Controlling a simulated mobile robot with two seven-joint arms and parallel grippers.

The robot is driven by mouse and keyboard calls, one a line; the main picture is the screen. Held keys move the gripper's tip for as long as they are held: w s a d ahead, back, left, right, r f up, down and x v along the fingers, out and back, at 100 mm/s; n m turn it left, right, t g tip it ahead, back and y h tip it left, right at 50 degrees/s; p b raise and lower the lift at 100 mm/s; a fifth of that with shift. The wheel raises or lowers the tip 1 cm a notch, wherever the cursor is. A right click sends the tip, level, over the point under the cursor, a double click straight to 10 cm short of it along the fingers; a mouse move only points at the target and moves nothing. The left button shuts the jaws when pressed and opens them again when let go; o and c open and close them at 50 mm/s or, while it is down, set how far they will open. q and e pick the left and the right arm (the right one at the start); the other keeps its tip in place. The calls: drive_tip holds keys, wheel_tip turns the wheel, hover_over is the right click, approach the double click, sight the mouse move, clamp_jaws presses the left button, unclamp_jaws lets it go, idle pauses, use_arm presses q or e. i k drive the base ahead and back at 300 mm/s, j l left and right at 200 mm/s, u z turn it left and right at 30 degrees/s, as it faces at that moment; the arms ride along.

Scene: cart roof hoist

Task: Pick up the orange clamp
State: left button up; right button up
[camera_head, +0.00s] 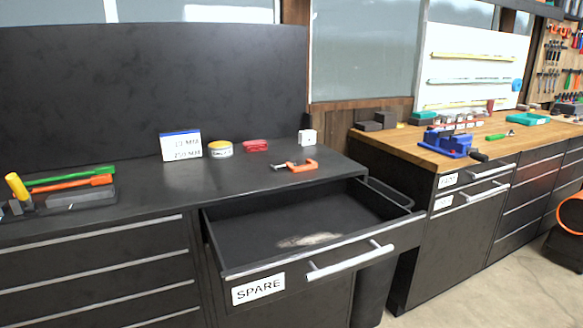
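The orange clamp (302,167) lies on the dark worktop (130,202), near its right end and just behind the open drawer. Its orange frame is on the right and a dark screw end points left. Nothing touches it. Neither of my grippers shows in the head view.
An open drawer labelled SPARE (258,289) juts out in front of the clamp. A white sign (181,146), a yellow tin (219,149), a red item (256,146) and a white box (307,137) stand behind. A tool tray (90,198) sits left. A blue vise (446,143) is on the wooden bench.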

sight(312, 164)
drive_tip(key=i+l, duration=0.15)
drive_tip(key=l, duration=0.3)
drive_tip(key=i+l+u, duration=0.1)
drive_tip(key=l, duration=0.35)
drive_tip(key=i+l, duration=0.15)
drive_tip(key=l, duration=0.3)
drive_tip(key=i+l+u, duration=0.1)
drive_tip(key=l, duration=0.35)
